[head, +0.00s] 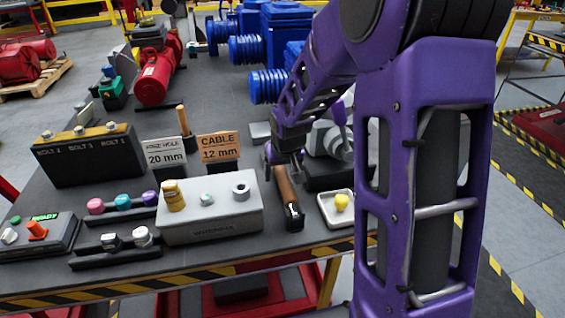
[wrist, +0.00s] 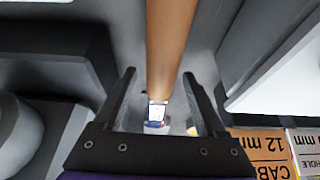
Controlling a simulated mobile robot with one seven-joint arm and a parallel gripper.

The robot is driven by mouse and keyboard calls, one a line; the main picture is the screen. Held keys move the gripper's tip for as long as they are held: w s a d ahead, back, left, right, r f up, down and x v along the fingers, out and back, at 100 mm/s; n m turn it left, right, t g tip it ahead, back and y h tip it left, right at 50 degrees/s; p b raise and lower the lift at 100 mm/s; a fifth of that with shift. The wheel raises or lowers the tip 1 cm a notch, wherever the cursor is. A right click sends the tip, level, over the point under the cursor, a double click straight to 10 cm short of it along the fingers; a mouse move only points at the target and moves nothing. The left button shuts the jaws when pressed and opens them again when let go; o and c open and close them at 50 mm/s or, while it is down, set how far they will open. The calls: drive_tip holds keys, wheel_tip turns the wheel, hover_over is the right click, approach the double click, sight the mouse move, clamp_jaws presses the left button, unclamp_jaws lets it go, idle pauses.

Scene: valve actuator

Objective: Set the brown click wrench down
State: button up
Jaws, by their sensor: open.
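The brown click wrench (head: 285,190) has a brown handle and a dark, shiny head. In the head view it lies on the dark grey table, between the light grey block and the small white tray, its head toward the front edge. My gripper (head: 284,158) is just above the far end of its handle. In the wrist view the brown handle (wrist: 170,45) runs between the two fingers of my open gripper (wrist: 158,76), with a visible gap on both sides. Part of the far end is hidden by the gripper in the head view.
A light grey block (head: 222,223) with fittings stands left of the wrench. A white tray (head: 328,214) with a yellow piece is on the right. Orange "CABLE 12 mm" (head: 219,147) and white "20 mm" (head: 164,153) signs stand behind. The striped front edge (head: 190,284) is close.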

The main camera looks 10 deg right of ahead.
drive_tip(key=p+v, duration=0.3)
drive_tip(key=v, duration=1.4)
drive_tip(key=shift+r, duration=0.2)
